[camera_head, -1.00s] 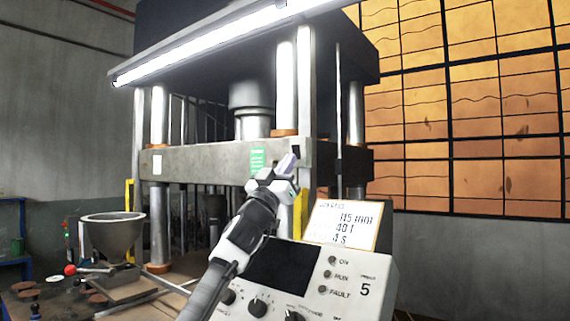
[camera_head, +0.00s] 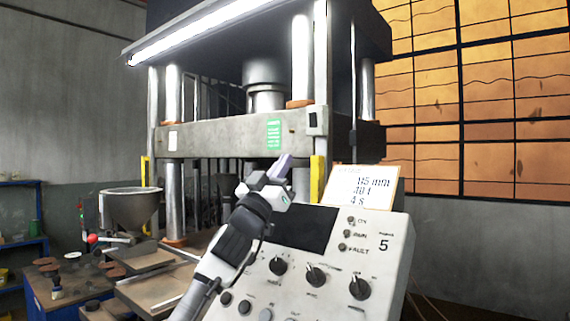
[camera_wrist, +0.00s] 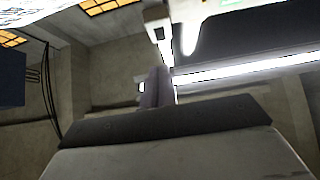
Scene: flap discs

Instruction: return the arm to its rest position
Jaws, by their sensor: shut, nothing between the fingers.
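My gripper (camera_head: 281,167) is raised in front of the press in the head view, its fingers pointing up and to the right. It is shut and empty. In the wrist view its two fingers (camera_wrist: 158,88) lie side by side, with walls, the lamp and the ceiling region behind them. My gripper appears just above and left of the control panel's dark screen; I cannot tell how far apart they are in depth.
The control panel (camera_head: 330,282) with knobs fills the lower middle. A sign card (camera_head: 361,187) stands on it. The press (camera_head: 225,134) rises behind, with a bright lamp (camera_head: 200,32). At left are a hopper bowl (camera_head: 132,208) and a blue bench (camera_head: 60,306) with several discs.

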